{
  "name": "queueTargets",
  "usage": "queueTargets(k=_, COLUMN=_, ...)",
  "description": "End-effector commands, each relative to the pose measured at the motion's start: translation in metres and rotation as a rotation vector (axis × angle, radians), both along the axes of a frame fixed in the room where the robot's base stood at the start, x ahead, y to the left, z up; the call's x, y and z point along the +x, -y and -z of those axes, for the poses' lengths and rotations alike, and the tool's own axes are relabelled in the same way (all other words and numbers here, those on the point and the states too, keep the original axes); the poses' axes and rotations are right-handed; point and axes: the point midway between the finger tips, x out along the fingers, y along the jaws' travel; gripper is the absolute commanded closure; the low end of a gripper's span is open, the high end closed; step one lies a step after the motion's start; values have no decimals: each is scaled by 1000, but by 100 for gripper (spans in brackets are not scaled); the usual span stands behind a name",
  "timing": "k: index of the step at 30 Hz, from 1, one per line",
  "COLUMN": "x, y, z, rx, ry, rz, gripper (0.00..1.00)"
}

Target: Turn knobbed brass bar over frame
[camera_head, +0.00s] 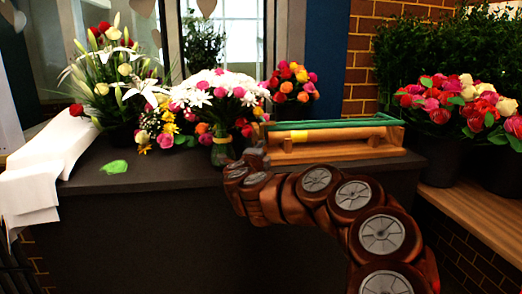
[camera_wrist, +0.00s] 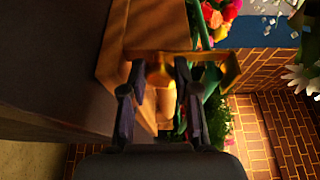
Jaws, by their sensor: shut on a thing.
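The wooden frame (camera_head: 350,150) stands on the dark counter at the right, with a green strip (camera_head: 330,124) along its top. A yellow, brass-coloured piece (camera_head: 299,136) shows at its left part, probably the knobbed bar. My gripper (camera_head: 256,156) is at the frame's left end. In the wrist view my gripper (camera_wrist: 158,92) has its two dark fingers on either side of a brass-coloured piece (camera_wrist: 158,76), in front of the wooden frame (camera_wrist: 115,45). The fingers are shut on it. The bar's knob and its far end cannot be made out clearly.
Bouquets (camera_head: 215,92) stand along the back of the dark counter (camera_head: 150,165). White paper (camera_head: 45,170) hangs over its left end, and a green leaf-like piece (camera_head: 114,167) lies near it. Dark pots of roses (camera_head: 440,155) stand on a wooden bench at the right. The counter's front middle is clear.

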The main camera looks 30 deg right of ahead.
Motion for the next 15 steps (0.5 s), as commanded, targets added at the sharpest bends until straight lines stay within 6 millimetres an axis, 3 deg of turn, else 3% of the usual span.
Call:
queueTargets(k=9, x=0, y=0, z=0, rx=1, ry=1, rz=-1, gripper=100)
queueTargets(k=10, x=0, y=0, z=0, rx=1, ry=1, rz=-1, gripper=69)
queueTargets(k=15, x=0, y=0, z=0, rx=1, ry=1, rz=-1, gripper=51)
